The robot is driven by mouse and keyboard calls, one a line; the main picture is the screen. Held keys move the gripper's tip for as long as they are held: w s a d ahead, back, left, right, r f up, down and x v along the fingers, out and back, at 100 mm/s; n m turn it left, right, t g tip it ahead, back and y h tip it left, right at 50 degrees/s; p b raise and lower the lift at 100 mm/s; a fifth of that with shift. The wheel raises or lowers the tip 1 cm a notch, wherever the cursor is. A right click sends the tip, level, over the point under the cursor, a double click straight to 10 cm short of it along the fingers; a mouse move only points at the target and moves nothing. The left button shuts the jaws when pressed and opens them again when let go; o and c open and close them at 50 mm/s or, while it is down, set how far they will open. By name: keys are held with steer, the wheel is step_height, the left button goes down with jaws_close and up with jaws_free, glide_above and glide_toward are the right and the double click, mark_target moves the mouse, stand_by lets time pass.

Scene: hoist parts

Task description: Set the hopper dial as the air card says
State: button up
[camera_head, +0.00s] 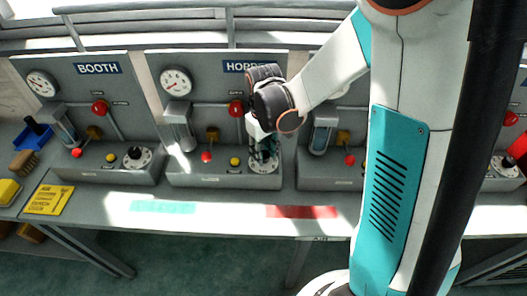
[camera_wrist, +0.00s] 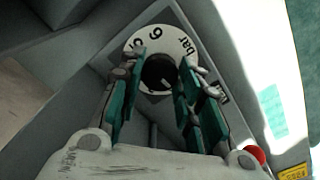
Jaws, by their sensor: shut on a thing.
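The hopper panel (camera_head: 216,100) stands in the middle, labelled HOPPER, its label partly covered by my arm. My gripper (camera_head: 263,152) reaches down over the hopper dial (camera_head: 262,169) at the right of that panel's base. In the wrist view, the dial's black knob (camera_wrist: 158,74) sits between my teal fingers (camera_wrist: 160,66), which are shut on it. The white dial face (camera_wrist: 178,43) around it shows a 6 and "bar"; a pale mark shows on the knob. A yellow card (camera_head: 48,199) lies on the bench at left; its text is too small to read.
The booth panel (camera_head: 85,100) with its own dial (camera_head: 137,157) stands to the left; another panel base (camera_head: 325,178) stands to the right. The hopper has a gauge (camera_head: 176,82), red valve knob (camera_head: 236,108) and yellow button (camera_head: 235,161). My arm blocks the right side.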

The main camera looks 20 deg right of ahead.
mark_target(264, 155)
steer(key=shift+m, duration=1.4)
steer(key=o, duration=1.1)
step_height(264, 155, up, 12)
